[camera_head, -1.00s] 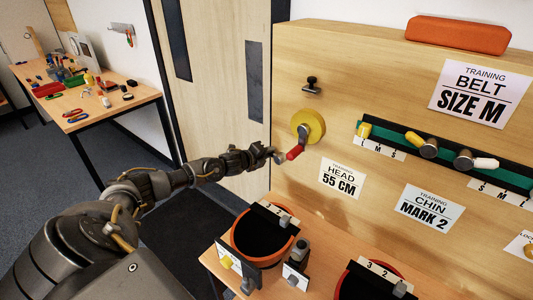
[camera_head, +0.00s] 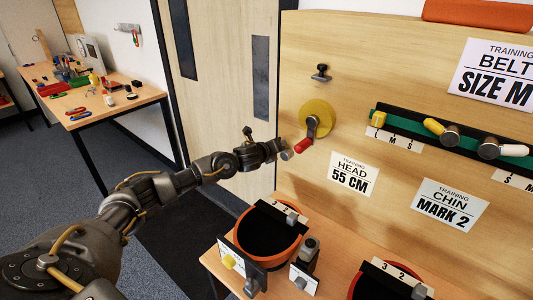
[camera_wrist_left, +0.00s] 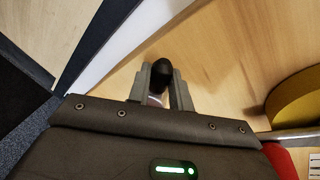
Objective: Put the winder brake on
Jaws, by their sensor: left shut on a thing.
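The winder is a yellow disc (camera_head: 316,117) on the wooden board with a grey crank and a red handle (camera_head: 303,146) pointing down and left. In the left wrist view the yellow disc (camera_wrist_left: 298,103) is at the right edge, and part of the red handle (camera_wrist_left: 282,160) shows below it. My left gripper (camera_head: 285,147) is just left of the red handle. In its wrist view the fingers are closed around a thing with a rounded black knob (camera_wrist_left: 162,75). The head view mostly hides that knob; a short grey cylinder shows there. My right gripper is not in view.
A black T-shaped knob (camera_head: 321,73) sits on the board above the disc. A slotted rail (camera_head: 455,145) with sliders is at the right. Orange-rimmed bins (camera_head: 240,225) stand on the low bench. A tool table (camera_head: 120,106) is at the far left.

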